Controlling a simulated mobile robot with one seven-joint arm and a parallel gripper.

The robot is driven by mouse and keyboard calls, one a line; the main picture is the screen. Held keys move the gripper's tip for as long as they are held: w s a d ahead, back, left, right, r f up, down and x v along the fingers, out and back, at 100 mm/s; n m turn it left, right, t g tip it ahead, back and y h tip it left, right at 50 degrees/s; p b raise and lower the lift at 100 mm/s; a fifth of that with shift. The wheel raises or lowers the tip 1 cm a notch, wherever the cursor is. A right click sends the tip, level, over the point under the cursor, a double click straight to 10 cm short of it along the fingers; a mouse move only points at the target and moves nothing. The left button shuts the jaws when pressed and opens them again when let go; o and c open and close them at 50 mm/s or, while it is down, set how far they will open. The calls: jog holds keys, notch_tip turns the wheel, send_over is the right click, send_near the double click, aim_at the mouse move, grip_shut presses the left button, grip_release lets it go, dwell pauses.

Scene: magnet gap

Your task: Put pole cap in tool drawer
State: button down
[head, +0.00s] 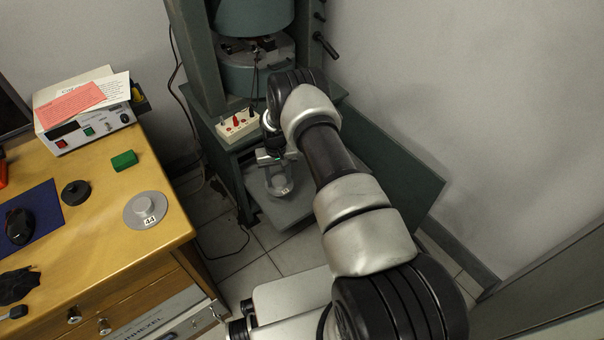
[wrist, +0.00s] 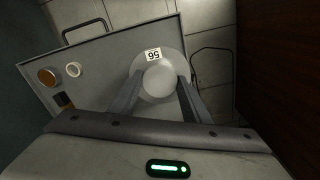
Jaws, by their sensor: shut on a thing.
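My gripper (wrist: 155,98) is shut on a pole cap (wrist: 158,82), a round grey disc with a raised hub and a "56" label. In the head view the gripper (head: 275,163) and the held cap (head: 280,188) are over the tool drawer (head: 290,215), which is pulled out from the green-grey magnet stand. In the wrist view the cap covers part of the drawer's right edge (wrist: 181,50). I cannot tell how high it is above the drawer floor. A second grey cap labelled "44" (head: 146,209) lies on the wooden desk.
The drawer holds an orange-topped round item (wrist: 47,76), a white ring (wrist: 73,70) and a small black item (wrist: 64,100), all towards the left. The magnet (head: 255,55) and a terminal box (head: 238,124) stand behind. The wooden desk (head: 110,245) is at left.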

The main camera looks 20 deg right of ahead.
jog(key=f+b, duration=0.2)
jog(key=f, duration=0.4)
jog(key=f+b, duration=0.1)
jog(key=f, duration=0.6)
jog(key=shift+s+f+b, duration=0.2)
jog(key=shift+f+b, duration=0.1)
jog(key=shift+b, duration=0.05)
jog(key=shift+f, duration=0.2)
jog(key=c, duration=1)
grip_release()
jog(key=shift+s, duration=0.1)
